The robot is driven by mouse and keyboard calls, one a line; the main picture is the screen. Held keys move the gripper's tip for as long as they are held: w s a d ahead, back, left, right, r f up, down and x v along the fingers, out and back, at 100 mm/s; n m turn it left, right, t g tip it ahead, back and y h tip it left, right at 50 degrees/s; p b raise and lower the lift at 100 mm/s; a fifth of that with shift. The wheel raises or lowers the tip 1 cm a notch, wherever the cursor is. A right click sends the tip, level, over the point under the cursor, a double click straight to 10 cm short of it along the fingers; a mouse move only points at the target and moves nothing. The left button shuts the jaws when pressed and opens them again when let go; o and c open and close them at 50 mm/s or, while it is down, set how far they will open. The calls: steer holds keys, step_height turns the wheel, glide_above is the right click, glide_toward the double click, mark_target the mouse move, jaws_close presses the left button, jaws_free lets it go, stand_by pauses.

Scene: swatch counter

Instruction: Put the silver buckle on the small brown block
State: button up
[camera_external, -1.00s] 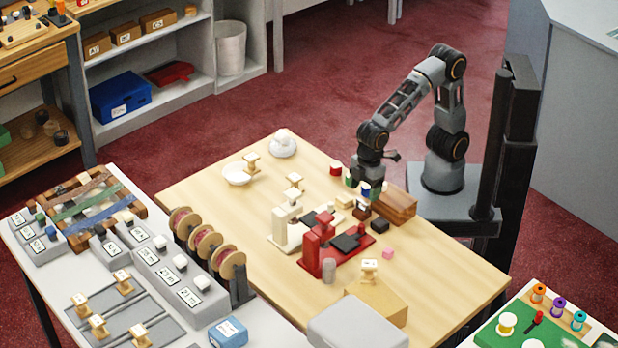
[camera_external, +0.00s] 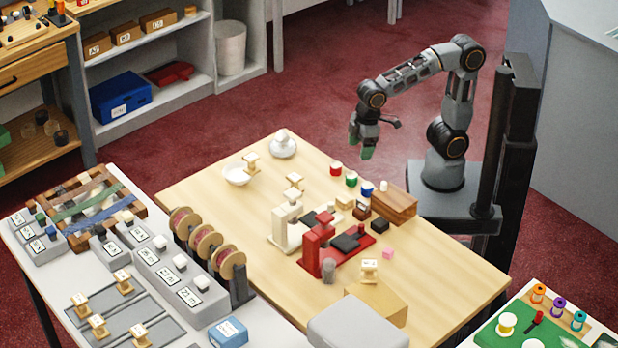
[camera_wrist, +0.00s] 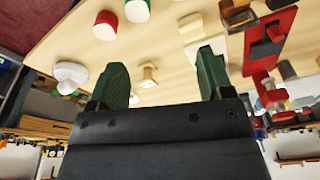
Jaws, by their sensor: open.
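My gripper (camera_external: 362,149) is raised above the far right edge of the wooden table. In the wrist view its two dark green fingers (camera_wrist: 160,66) are wide apart with nothing held between them. A small brown block (camera_external: 362,213) sits on the table, left of a larger wooden block (camera_external: 396,205). A pale patch shows at its top, but it is too small to identify. A darker block (camera_external: 379,225) stands just in front of it. I cannot pick out the silver buckle with certainty in either view.
Red (camera_external: 335,169), green (camera_external: 351,179) and blue (camera_external: 366,188) white-topped pieces stand in a row near the far edge. A red stand (camera_external: 318,243) and a cream stand (camera_external: 287,220) are mid-table. A white bowl (camera_external: 237,176) is at left. The table's front right is clear.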

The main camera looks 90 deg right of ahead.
steer(key=s+d+f+m, duration=0.2)
steer(key=d, duration=0.5)
steer(key=s+d+f+m+t+h, duration=0.1)
steer(key=s+d+f+m, duration=0.1)
steer(key=d, duration=0.5)
steer(key=shift+s+m, duration=0.15)
steer(key=shift+m, duration=0.55)
steer(key=w+p+v, duration=0.2)
steer(key=p+v, duration=0.6)
steer(key=v, duration=0.1)
steer(key=shift+a+r+t+p, duration=0.15)
steer(key=shift+r+t+p, duration=0.2)
steer(key=shift+r, duration=0.3)
steer(key=shift+w, duration=0.15)
